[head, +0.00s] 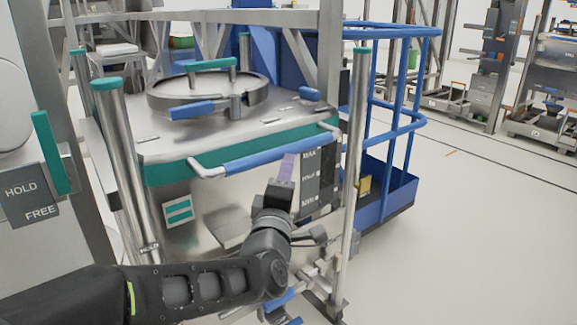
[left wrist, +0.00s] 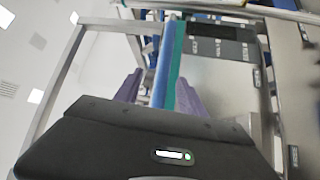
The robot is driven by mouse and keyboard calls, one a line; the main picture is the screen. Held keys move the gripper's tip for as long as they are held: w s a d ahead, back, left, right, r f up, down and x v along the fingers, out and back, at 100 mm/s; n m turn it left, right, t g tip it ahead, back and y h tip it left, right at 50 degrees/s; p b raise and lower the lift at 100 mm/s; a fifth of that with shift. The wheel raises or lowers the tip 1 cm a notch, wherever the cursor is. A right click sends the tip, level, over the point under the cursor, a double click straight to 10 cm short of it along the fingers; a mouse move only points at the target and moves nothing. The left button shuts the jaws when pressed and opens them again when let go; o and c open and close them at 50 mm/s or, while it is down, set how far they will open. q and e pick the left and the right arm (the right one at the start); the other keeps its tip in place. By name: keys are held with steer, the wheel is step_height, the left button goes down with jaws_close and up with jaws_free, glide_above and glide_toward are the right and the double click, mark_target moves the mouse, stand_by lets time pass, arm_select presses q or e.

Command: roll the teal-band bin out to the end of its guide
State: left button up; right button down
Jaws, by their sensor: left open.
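The teal-band bin (head: 165,173) is a steel box with a teal band round its top and a round lid (head: 205,88). A blue-sleeved bar handle (head: 265,155) runs along its front. My left gripper (head: 286,168) is at the right part of this handle, its purple fingers pointing up. In the left wrist view the blue handle (left wrist: 163,75) lies between the two spread purple fingers of the open gripper (left wrist: 158,88). Contact cannot be told. My right gripper is not in view. The lower front of the bin is partly hidden by my left arm.
Steel posts with teal caps stand at the bin's front left (head: 120,150) and front right (head: 352,160). A HOLD/FREE panel (head: 30,200) with a teal lever is at left. A blue railed frame (head: 400,130) stands right of the bin. The floor at right is clear.

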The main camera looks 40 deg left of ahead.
arm_select(q)
steer(key=shift+s+d, duration=0.1)
steer(key=shift+s, duration=0.1)
steer(key=w+d+f+m+g+h, duration=0.25)
steer(key=d+f, duration=0.25)
steer(key=f, duration=0.5)
steer(key=w+d+f+m+g+h, duration=0.1)
steer(key=d+f+m+h, duration=0.25)
steer(key=f, duration=0.65)
steer(key=w+d+f+m+g+h, duration=0.15)
steer(key=d+f+m, duration=0.3)
steer(key=f, duration=0.55)
steer(key=s+d+f+m+g+h, duration=0.1)
steer(key=s+d+f+m+g, duration=0.2)
steer(key=s+d+f, duration=0.3)
steer(key=s+d+f+m+g+h, duration=0.2)
steer(key=s+d+f+g, duration=0.3)
steer(key=s+f, duration=0.6)
steer(key=s+d+f+m+g+h, duration=0.2)
steer(key=s+d+f+m+g, duration=0.1)
steer(key=s+d+f, duration=0.4)
step_height(320, 180, down, 4)
steer(key=shift+s+d+r+m+g, duration=0.15)
steer(key=shift+s+m+g, duration=0.25)
steer(key=shift+s+m, duration=0.6)
